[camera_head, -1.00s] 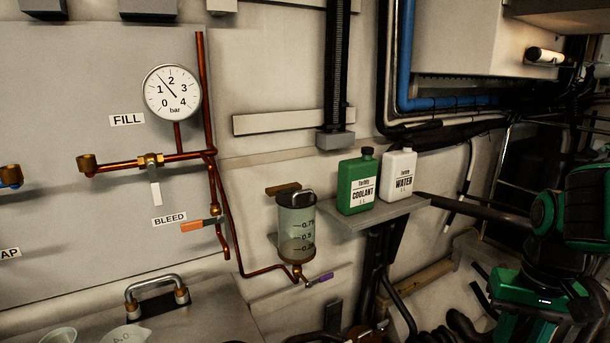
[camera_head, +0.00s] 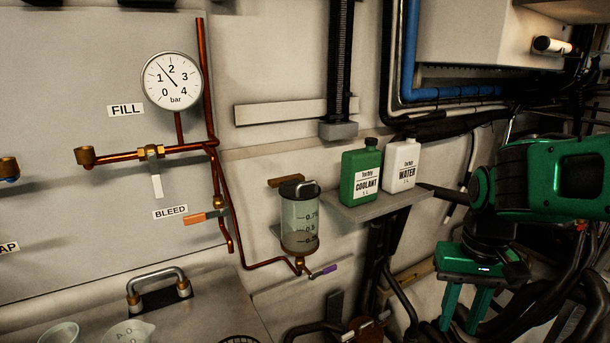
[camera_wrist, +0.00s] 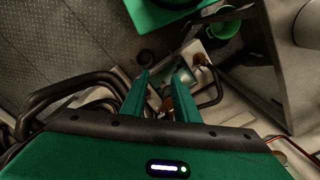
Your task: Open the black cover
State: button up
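The clear graduated vessel (camera_head: 300,222) hangs on the wall with a black cover (camera_head: 299,189) on its top. The cover has a raised handle and sits closed on the rim. My gripper (camera_head: 461,322) is at the lower right, pointing down, apart from the vessel and well to its right. Its two green fingers are spread with a gap between them. In the wrist view my gripper (camera_wrist: 162,76) also shows parted fingers, with nothing clearly held. I cannot make out the black cover in the wrist view.
A green coolant bottle (camera_head: 360,172) and a white water bottle (camera_head: 401,166) stand on a small shelf (camera_head: 375,211) between the vessel and my arm. Black hoses (camera_head: 570,290) crowd the lower right.

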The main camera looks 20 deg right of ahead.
jog(key=r, duration=0.2)
jog(key=m+t, duration=0.2)
jog(key=m, duration=0.7)
send_near(310, 183)
jog(key=f, duration=0.2)
jog(key=w+f, duration=0.1)
jog(key=f, duration=0.4)
jog(key=shift+w+a+f, duration=0.1)
jog(key=shift+w+a, duration=0.05)
jog(key=shift+w, duration=0.15)
grip_shut()
